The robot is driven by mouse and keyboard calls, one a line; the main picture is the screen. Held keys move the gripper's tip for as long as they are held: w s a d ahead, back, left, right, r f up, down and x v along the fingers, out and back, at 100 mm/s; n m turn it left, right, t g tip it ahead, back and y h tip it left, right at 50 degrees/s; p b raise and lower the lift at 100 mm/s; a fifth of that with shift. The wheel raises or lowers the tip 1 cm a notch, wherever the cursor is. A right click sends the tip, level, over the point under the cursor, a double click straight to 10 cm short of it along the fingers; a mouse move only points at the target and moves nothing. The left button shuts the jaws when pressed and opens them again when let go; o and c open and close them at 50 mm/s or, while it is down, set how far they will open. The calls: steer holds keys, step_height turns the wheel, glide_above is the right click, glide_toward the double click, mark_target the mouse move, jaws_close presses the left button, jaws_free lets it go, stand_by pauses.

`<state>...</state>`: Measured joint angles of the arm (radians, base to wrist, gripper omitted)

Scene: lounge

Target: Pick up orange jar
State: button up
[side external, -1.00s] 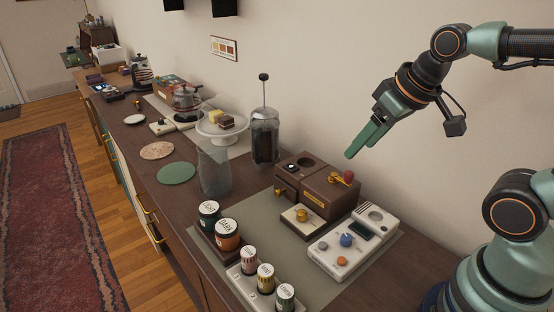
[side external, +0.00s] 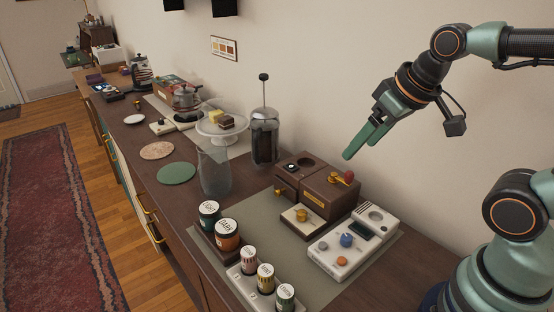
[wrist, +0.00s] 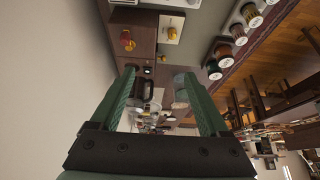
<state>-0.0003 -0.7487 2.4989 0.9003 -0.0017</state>
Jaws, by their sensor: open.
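In the wrist view the orange jar (wrist: 223,54) shows at the upper right, outside the space between the fingers. My gripper (side external: 358,146) is in the air above the counter, to the right of the jar and well apart from it. Its green fingers (wrist: 160,78) are spread and empty.
Small jars (side external: 265,276) stand in a white rack in front of the orange jar. A brown wooden box (side external: 330,193) and a white control panel (side external: 352,243) lie between jar and arm. A glass pitcher (side external: 214,172) and a French press (side external: 265,135) stand behind.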

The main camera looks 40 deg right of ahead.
steer(key=w+a+r+n+g, duration=0.1)
steer(key=w+a+n+g, duration=0.1)
steer(key=w+a+n, duration=0.35)
steer(key=n+g, duration=0.4)
steer(key=n, duration=1)
glide_toward(225, 226)
step_height(225, 226, down, 11)
steer(key=shift+s+f, duration=0.1)
steer(key=shift+s, duration=0.05)
jaws_close()
